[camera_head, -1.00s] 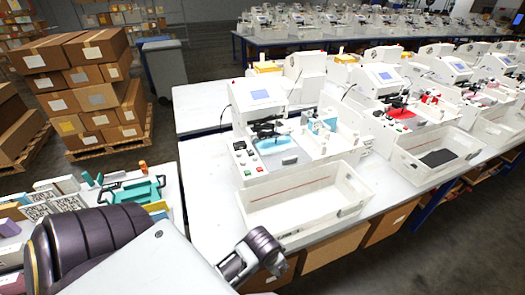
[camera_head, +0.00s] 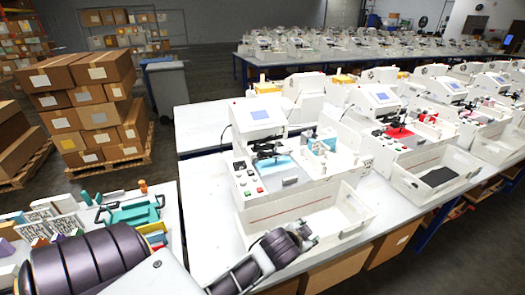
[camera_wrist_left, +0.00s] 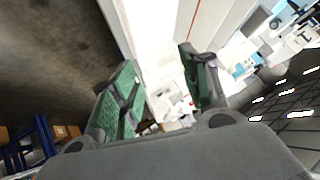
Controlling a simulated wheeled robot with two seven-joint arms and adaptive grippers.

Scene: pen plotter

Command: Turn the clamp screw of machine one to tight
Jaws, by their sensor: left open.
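The nearest plotter (camera_head: 252,117) is a white machine with a small blue screen, likely machine one. It has a black pen carriage (camera_head: 266,150) over a light blue sheet (camera_head: 279,164). The clamp screw is too small to make out there. My left gripper (camera_head: 309,234) is over the white bin (camera_head: 353,216) at the machine's front, apart from the carriage. In the left wrist view its green-padded fingers (camera_wrist_left: 157,75) are spread with nothing held between them. My right gripper is not in view.
More plotters stand to the right along the bench (camera_head: 200,238), one with a red sheet (camera_head: 397,133). A side table at left holds a teal tray (camera_head: 133,212) and several small boxes. Stacked cartons (camera_head: 98,115) and a grey bin (camera_head: 167,85) stand behind.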

